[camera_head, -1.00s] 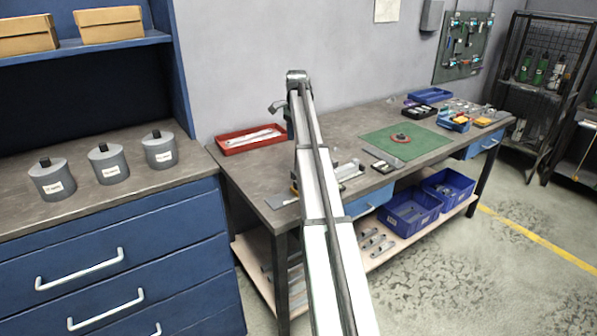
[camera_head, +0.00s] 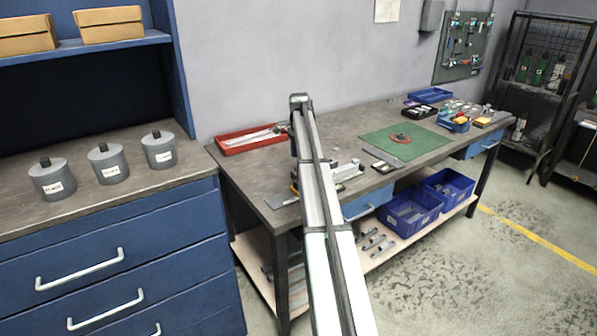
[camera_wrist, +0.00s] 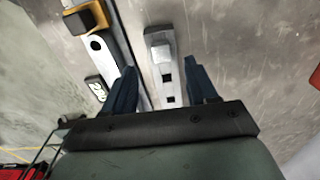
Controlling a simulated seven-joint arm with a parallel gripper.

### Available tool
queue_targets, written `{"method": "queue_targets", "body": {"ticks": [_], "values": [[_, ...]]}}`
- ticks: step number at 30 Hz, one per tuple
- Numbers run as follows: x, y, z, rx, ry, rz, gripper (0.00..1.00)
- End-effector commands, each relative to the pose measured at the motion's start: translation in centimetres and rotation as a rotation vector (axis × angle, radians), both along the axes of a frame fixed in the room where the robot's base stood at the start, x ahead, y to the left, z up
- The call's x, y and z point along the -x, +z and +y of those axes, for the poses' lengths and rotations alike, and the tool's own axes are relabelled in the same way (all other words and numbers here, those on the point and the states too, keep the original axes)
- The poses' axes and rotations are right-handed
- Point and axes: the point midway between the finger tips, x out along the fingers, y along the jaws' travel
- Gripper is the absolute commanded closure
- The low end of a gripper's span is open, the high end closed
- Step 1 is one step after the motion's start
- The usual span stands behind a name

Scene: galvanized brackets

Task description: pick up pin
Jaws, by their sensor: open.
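My gripper (camera_wrist: 160,64) is open in the wrist view, its two dark blue fingers apart with nothing held. A galvanized metal piece (camera_wrist: 160,55) with square holes lies between and beyond the fingertips. I cannot tell from the wrist view whether they touch it. I cannot pick out a pin for certain in either view. In the head view my arm hides the gripper and part of the bench (camera_head: 250,175) around it.
In the wrist view, a yellow and black item (camera_wrist: 88,17), a flat bar with a round hole (camera_wrist: 103,52) and a numbered tag (camera_wrist: 97,88) lie left. In the head view, a red tray (camera_head: 232,148) stands at the back left and a green mat (camera_head: 425,146) further right.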

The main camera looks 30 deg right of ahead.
Motion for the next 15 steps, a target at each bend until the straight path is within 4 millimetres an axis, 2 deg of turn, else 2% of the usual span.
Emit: {"method": "queue_targets", "body": {"ticks": [10,15], "values": [[-0.2,-4.0,0.2,-0.001,0.000,0.002,0.43],[-0.2,-4.9,0.2,0.000,0.000,0.001,0.43]]}}
